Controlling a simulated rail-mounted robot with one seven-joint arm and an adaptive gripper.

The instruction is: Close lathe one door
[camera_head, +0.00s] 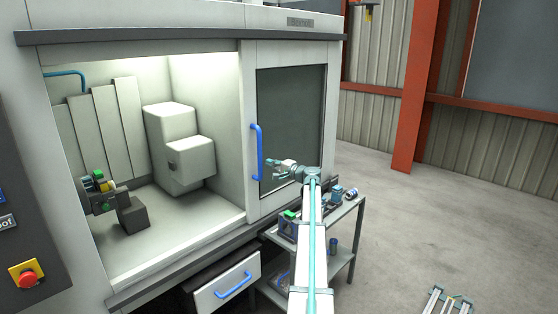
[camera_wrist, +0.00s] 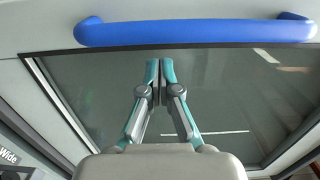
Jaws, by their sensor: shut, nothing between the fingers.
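The lathe door (camera_head: 290,130) is a light grey sliding panel with a dark window, standing at the right of the machine front. The lathe opening at its left is uncovered and shows the lit interior. A blue vertical handle (camera_head: 257,152) is on the door's left edge; in the wrist view the handle (camera_wrist: 195,32) runs across the top. My gripper (camera_head: 277,163) is just right of the handle, in front of the window. In the wrist view my gripper (camera_wrist: 160,64) has its fingers together, empty, pointing toward the handle with a visible gap.
A grey cart (camera_head: 345,225) with parts on it stands below the door, under my arm. An open drawer (camera_head: 228,285) with a blue handle juts out below the opening. A red emergency button (camera_head: 27,276) is at far left. The floor at right is mostly clear.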

